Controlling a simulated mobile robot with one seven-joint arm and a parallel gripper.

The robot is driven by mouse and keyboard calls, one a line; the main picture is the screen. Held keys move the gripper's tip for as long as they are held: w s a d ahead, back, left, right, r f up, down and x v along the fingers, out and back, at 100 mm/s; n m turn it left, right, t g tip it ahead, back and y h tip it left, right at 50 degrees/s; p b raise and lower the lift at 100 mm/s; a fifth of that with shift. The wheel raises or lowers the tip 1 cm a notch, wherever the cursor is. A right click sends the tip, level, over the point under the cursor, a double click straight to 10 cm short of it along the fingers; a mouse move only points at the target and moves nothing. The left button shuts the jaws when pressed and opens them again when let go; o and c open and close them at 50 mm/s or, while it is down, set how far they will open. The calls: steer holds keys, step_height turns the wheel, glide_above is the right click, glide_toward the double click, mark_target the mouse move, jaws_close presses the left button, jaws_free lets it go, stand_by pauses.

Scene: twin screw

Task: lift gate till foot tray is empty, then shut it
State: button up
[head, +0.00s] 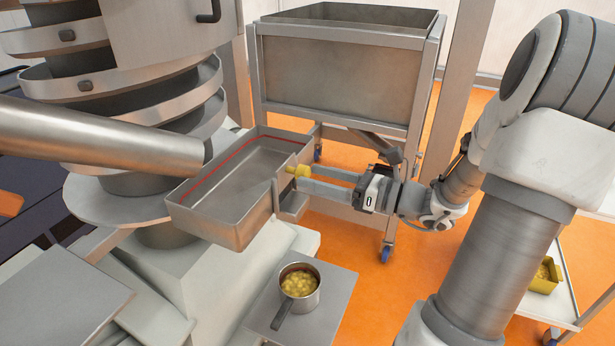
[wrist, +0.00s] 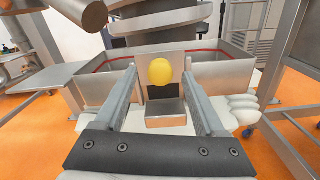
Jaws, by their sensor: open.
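The foot tray (head: 228,182) is a steel tray with a red line inside its walls, at the foot of the spiral tower. Its visible floor looks bare in the head view. The gate (wrist: 149,76) is a small steel plate on the tray's outer side with a yellow knob (wrist: 161,71); the knob also shows in the head view (head: 297,170). A dark patch, seemingly an opening, shows below the plate above a short spout (wrist: 166,113). My gripper (wrist: 160,76) is open, its fingers on either side of the knob with visible gaps.
A saucepan (head: 300,284) with yellow pieces stands on a small grey stand (head: 322,318) below the tray. A large wheeled steel bin (head: 340,85) stands behind. A yellow tub (head: 545,277) sits on a white trolley at right. A steel tube (head: 100,135) crosses at left.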

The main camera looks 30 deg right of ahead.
mark_target(297, 176)
steer(key=shift+x, duration=1.25)
jaws_close()
stand_by(0.5)
